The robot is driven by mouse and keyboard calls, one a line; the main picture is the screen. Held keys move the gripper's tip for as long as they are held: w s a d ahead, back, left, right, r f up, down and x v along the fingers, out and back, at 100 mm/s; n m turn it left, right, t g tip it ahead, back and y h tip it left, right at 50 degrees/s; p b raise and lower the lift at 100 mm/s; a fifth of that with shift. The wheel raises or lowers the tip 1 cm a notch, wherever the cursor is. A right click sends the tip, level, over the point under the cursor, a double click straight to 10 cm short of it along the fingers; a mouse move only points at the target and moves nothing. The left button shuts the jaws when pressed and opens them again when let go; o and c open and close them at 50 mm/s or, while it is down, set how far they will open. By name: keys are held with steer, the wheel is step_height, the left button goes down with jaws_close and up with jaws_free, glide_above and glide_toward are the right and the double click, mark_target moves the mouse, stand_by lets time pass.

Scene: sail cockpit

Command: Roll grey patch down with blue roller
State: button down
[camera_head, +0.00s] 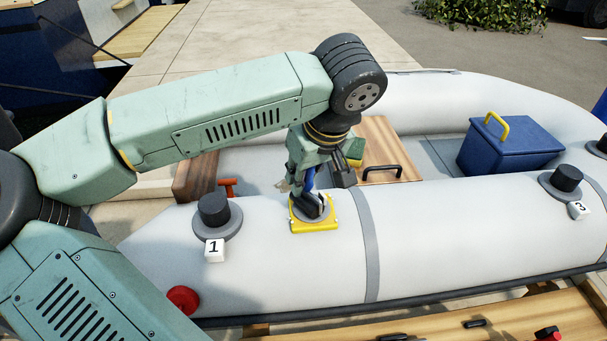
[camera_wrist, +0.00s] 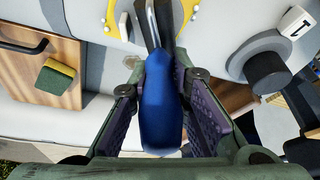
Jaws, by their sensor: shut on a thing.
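The blue roller's handle (camera_wrist: 160,112) stands between my gripper's fingers (camera_wrist: 165,105) in the wrist view, and my gripper is shut on it. In the head view my gripper (camera_head: 308,180) is over the white boat tube, with the roller's dark head (camera_head: 310,205) below it. The roller head is at the grey patch (camera_head: 325,214), which lies inside a yellow frame (camera_head: 315,227) on the tube. Whether the roller presses on the patch or hovers just above it I cannot tell. The roller covers much of the patch; the yellow frame also shows in the wrist view (camera_wrist: 187,25).
A black valve (camera_head: 214,210) with label 1 stands left of the patch, another valve (camera_head: 566,180) with label 3 far right.

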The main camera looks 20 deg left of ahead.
steer(key=shift+s+d+f, duration=0.1)
stand_by(0.3)
steer(key=shift+s+d, duration=0.3)
steer(key=shift+w+a, duration=0.1)
stand_by(0.5)
steer(key=shift+w+a+b, duration=0.35)
steer(key=shift+w+a, duration=0.35)
steer(key=shift+s+d, duration=0.1)
stand_by(0.4)
steer(key=shift+s+d, duration=0.7)
